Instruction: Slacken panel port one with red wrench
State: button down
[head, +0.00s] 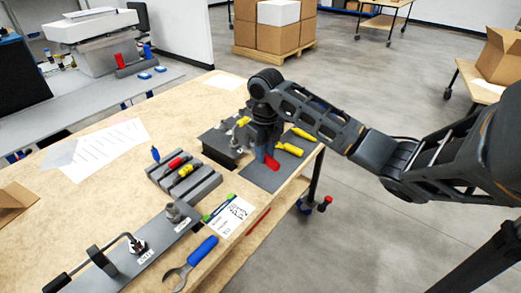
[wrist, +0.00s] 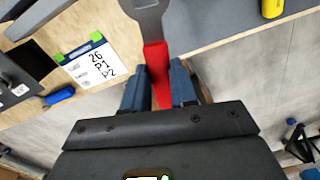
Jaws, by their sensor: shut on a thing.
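My gripper (head: 267,148) is shut on the red handle of the red wrench (head: 272,163), over the dark mat at the table's right edge. In the wrist view the red handle (wrist: 157,72) lies between the blue fingers of my gripper (wrist: 155,82). The grey wrench head (wrist: 147,12) points away, its tip cut off at the top edge. Whether the wrench touches the mat is unclear. A dark block with metal fittings (head: 222,146) stands left of my gripper. A long grey plate (head: 150,243) bears another fitting (head: 174,211). I cannot tell which fitting is panel port one.
Yellow-handled tools (head: 289,149) lie on the dark mat (head: 262,181). A grey holder (head: 203,184) bears red and yellow tools. A printed card (head: 229,215) and a blue-handled wrench (head: 203,250) lie near the front edge. Bare tabletop (head: 118,190) is free at left.

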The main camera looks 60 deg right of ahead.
notch_tip(320, 180, up, 3)
jog(key=shift+p, duration=0.75)
jog(key=shift+r, duration=2.05)
jog(key=shift+f+b, duration=0.1)
jog(key=shift+b, duration=0.2)
jog(key=shift+w+a+f, duration=0.1)
jog(key=shift+w+f, duration=0.05)
jog(key=shift+w, duration=0.2)
jog(key=w+a+f+m+b, duration=0.1)
jog(key=w+a+f+m, duration=0.1)
jog(key=w+m, duration=0.4)
jog(key=w+a+f+m+b, duration=0.2)
jog(key=w+a+f+m, duration=0.1)
jog(key=w+a+m, duration=0.2)
jog(key=shift+w+f+m, duration=0.3)
jog(key=shift+w+m, duration=0.5)
jog(key=shift+w, duration=0.25)
jog(key=shift+a, duration=0.1)
